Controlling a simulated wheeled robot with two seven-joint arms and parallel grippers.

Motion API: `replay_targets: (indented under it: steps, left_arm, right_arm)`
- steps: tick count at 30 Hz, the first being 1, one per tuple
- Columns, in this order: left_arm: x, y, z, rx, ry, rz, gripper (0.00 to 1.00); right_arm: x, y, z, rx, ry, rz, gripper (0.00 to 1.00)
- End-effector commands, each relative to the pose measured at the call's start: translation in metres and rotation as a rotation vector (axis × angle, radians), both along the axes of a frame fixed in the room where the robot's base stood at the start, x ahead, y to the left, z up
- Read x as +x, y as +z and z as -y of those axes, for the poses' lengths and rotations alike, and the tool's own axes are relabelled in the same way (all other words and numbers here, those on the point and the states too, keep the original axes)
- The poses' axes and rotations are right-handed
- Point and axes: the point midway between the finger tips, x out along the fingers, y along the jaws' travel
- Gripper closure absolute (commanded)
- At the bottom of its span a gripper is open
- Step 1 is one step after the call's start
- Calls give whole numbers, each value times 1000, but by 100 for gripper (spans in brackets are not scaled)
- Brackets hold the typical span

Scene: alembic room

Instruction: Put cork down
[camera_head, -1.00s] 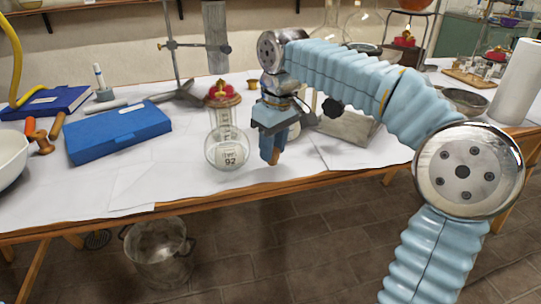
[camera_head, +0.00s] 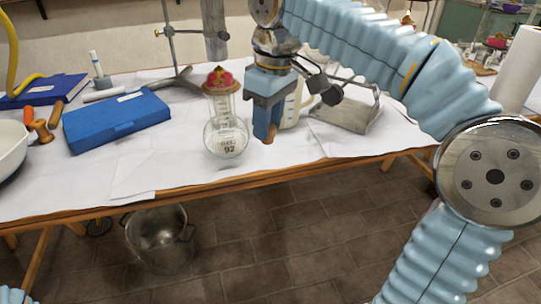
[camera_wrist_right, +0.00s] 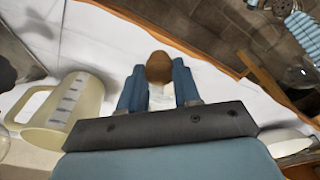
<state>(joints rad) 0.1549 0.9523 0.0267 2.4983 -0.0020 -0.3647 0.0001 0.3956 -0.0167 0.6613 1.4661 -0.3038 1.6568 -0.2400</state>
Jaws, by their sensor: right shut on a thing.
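The cork (camera_wrist_right: 159,67) is a brown, rounded stopper. My right gripper (camera_wrist_right: 158,82) is shut on it, with a blue finger on each side. In the head view the right gripper (camera_head: 268,132) points down over the white-covered table (camera_head: 180,177), near its front edge, and the cork's lower end (camera_head: 269,139) shows just below the fingers. A gap between cork and table cannot be judged surely. My left gripper is not in view.
A round glass flask (camera_head: 226,140) with a red and gold crown-like top stands just left of the gripper. A cream measuring jug (camera_head: 292,108) stands close behind it. A metal bucket (camera_head: 160,240) is on the floor.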

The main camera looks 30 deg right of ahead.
Motion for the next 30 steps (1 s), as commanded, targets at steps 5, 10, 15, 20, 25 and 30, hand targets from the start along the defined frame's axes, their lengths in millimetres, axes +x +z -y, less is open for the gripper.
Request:
replay_targets:
  steps: [5, 10, 15, 20, 25, 30]
  left_arm:
    - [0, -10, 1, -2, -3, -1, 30]
    - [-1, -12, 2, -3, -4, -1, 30]
    - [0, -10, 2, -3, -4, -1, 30]
    - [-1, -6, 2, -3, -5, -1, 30]
    - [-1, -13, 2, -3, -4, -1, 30]
    - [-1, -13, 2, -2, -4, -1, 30]
  right_arm:
    - [-49, 34, -28, -1, 153, 5, 92]
    - [-64, 44, -33, 0, 221, -1, 92]
    - [-33, 28, -13, 2, 223, -4, 92]
    - [6, 8, 11, 3, 224, -4, 92]
    - [29, -28, 25, 1, 224, -2, 92]
    - [40, -41, 31, -1, 226, 1, 92]
